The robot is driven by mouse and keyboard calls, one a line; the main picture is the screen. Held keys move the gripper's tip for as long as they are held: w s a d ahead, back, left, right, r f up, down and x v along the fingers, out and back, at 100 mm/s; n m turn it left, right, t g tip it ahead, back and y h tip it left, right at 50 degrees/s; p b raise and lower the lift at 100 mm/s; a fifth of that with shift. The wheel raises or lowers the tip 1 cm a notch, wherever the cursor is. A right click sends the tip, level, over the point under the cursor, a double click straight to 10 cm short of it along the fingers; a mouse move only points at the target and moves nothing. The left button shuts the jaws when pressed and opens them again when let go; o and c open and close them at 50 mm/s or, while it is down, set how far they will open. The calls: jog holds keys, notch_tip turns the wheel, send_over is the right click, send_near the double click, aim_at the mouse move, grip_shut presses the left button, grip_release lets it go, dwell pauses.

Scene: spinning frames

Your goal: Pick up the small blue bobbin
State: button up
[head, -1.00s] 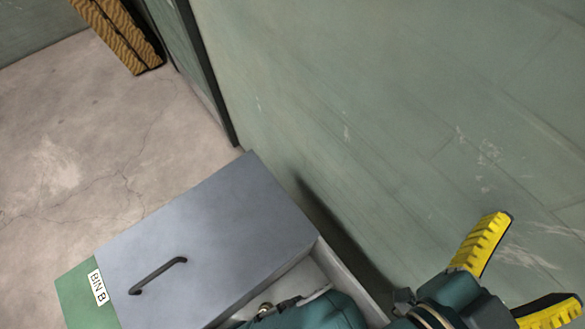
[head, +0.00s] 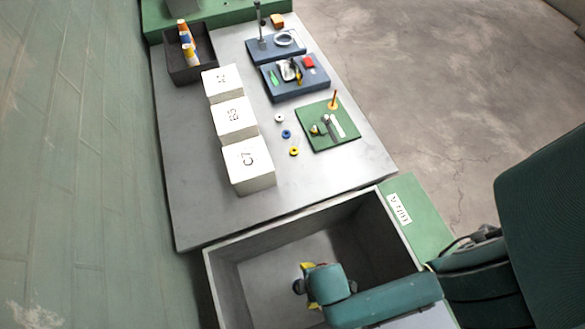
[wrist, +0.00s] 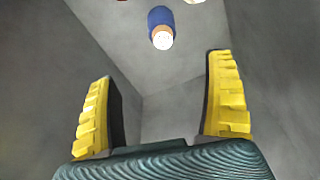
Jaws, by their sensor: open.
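A small blue bobbin (wrist: 161,24) with a pale, orange-rimmed end shows at the top of the wrist view, inside a grey-walled bin. My gripper (wrist: 160,105) is open and empty, its yellow fingers spread wide, and the bobbin lies ahead of the fingertips, apart from them. In the head view my gripper (head: 307,272) is over the inside of the open bin (head: 225,275), mostly covered by my arm. I cannot make out the bobbin in the bin there. A small blue ring-shaped piece (head: 286,134) lies on the table.
Bin walls surround my gripper. Red bits (wrist: 197,1) show at the wrist view's top edge. The grey table (head: 195,200) beyond holds white boxes (head: 248,165), a dark tray of spools (head: 190,68), blue trays (head: 295,80), a green board (head: 345,133) and a yellow ring (head: 294,152).

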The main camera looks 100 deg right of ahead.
jog(key=f+b, duration=0.2)
jog(key=f, duration=0.2)
jog(key=w+f+b, duration=0.1)
jog(key=f, duration=0.2)
jog(key=f+b, duration=0.2)
jog(key=f, duration=0.2)
jog(key=shift+w+f+b, duration=0.25)
jog(key=shift+f+b, duration=0.1)
jog(key=f+b, duration=0.1)
jog(key=f, duration=0.1)
jog(key=w+f+b, duration=0.1)
jog(key=f, duration=0.1)
jog(key=shift+a+f+b, duration=0.15)
jog(key=shift+f+b, duration=0.15)
jog(key=shift+b, duration=0.1)
jog(key=shift+c, duration=0.3)
jog(key=c, duration=1.3)
